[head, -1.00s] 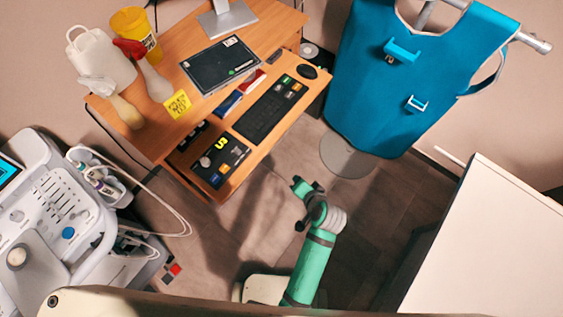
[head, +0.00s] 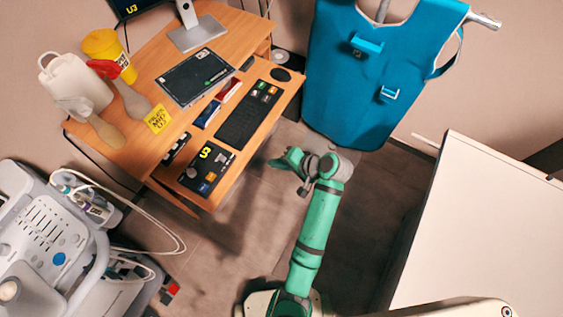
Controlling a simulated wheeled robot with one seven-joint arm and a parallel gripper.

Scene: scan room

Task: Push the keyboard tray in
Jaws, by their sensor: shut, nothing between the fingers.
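The keyboard tray (head: 222,180) is a wooden shelf pulled out from under the desk (head: 227,25). It bears a black keyboard (head: 240,122), a dark mouse (head: 281,75), a dark pad with coloured patches (head: 207,167) and several small items towards the desk. My gripper (head: 277,162) is at the end of my green arm, to the right of the tray's front edge in the head view. It looks apart from the tray, with floor showing between them. Its fingers are small and appear shut and empty.
A blue apron (head: 375,75) hangs at the back right. A white cabinet (head: 480,230) stands right, a medical console (head: 45,235) left. Floor is clear beside my arm.

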